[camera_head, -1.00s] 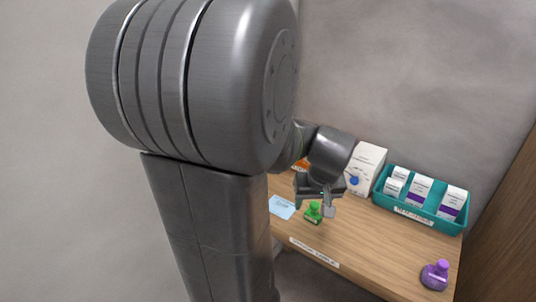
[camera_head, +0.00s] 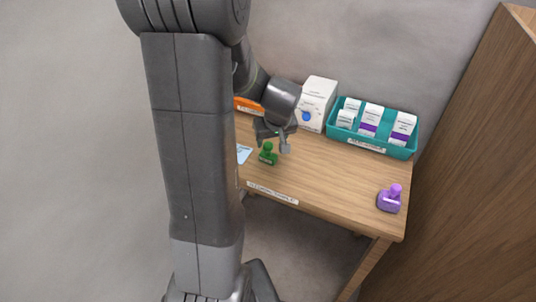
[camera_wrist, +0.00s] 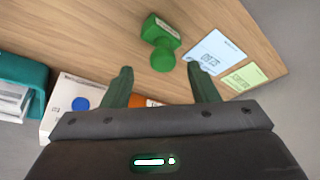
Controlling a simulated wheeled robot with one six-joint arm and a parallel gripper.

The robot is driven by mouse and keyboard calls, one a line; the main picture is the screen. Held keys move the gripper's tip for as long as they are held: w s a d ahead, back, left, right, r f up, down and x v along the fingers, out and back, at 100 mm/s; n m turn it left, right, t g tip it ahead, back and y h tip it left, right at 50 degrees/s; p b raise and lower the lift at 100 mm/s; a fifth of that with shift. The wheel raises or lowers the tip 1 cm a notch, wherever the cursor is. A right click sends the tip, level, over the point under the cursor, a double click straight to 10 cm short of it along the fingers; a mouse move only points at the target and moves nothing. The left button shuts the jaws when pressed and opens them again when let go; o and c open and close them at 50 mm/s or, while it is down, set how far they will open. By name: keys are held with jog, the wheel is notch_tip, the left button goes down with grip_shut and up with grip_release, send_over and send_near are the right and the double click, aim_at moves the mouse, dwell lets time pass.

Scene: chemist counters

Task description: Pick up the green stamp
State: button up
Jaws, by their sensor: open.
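The green stamp (camera_head: 268,154) stands on the wooden counter (camera_head: 330,185), near its left front part. In the wrist view the green stamp (camera_wrist: 161,43) lies ahead of the fingertips, roughly midway between them, with its round knob toward me. My gripper (camera_head: 272,140) hangs over the counter just above and behind the stamp. In the wrist view my gripper (camera_wrist: 162,78) is open, its two fingers apart and nothing between them. The gap between fingers and stamp is hard to judge.
A purple stamp (camera_head: 390,199) stands at the right front. A teal tray (camera_head: 370,144) of boxes and a white box with a blue dot (camera_head: 316,103) stand at the back. A blue card (camera_wrist: 212,55) and a yellow-green card (camera_wrist: 245,77) lie beside the stamp. The middle counter is clear.

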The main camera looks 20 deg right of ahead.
aim_at(268, 144)
jog(key=shift+w+p+x, duration=0.15)
jog(key=shift+p+x, duration=0.05)
jog(key=shift+x, duration=1.05)
jog(key=shift+w+p+x, duration=0.15)
jog(key=shift+p+x, duration=0.05)
jog(key=shift+x, duration=1.1)
jog(key=shift+a+r, duration=0.15)
jog(key=c, duration=1)
